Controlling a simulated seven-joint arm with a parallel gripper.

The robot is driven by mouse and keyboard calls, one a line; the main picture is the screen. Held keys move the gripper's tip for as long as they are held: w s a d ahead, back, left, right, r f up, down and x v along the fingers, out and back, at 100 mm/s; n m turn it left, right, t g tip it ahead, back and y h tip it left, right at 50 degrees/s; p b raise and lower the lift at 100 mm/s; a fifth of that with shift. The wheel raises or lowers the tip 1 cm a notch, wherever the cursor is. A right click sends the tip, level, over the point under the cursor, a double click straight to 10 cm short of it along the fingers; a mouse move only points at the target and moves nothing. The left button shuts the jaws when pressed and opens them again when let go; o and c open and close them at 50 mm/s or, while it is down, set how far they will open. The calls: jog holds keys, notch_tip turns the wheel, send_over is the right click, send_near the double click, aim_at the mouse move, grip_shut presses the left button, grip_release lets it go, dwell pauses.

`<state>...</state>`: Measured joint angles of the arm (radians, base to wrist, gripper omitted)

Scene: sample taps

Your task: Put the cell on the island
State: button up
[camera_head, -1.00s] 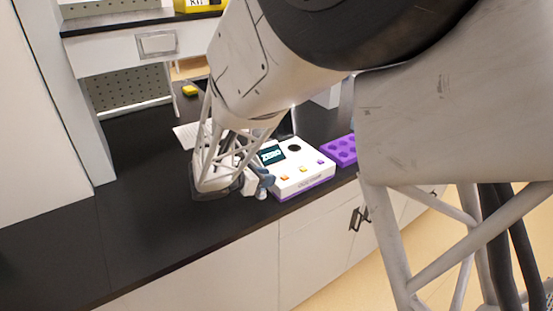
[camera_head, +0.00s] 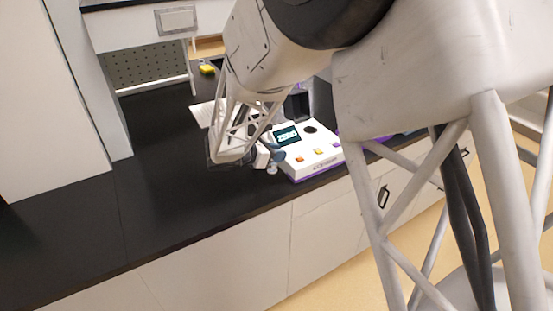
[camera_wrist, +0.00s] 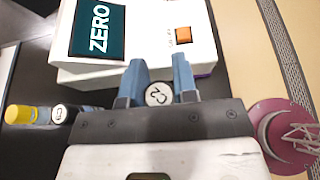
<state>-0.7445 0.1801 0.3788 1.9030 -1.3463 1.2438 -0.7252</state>
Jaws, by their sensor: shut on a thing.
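A small round white cap marked like "C2" (camera_wrist: 158,95) sits between the two blue fingers of my gripper (camera_wrist: 161,80) in the wrist view; I take it for the cell. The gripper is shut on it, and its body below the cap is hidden. In the head view my gripper (camera_head: 272,158) hangs at the left side of the white instrument, near the counter's front edge. Whether the cell touches the counter I cannot tell. No separate island is clearly identifiable.
The white instrument (camera_head: 318,160) has a "ZERO" screen (camera_head: 287,135) and coloured buttons. A yellow-capped vial (camera_wrist: 19,115) and a white-capped one (camera_wrist: 59,114) lie left in the wrist view. A maroon disc (camera_wrist: 268,112) is at right. Black counter (camera_head: 150,205) is clear at left.

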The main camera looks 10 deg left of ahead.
jog(key=shift+f, duration=1.15)
jog(key=shift+f, duration=0.1)
jog(key=o, duration=0.9)
jog(key=v, duration=1.2)
jog(key=shift+d, duration=0.1)
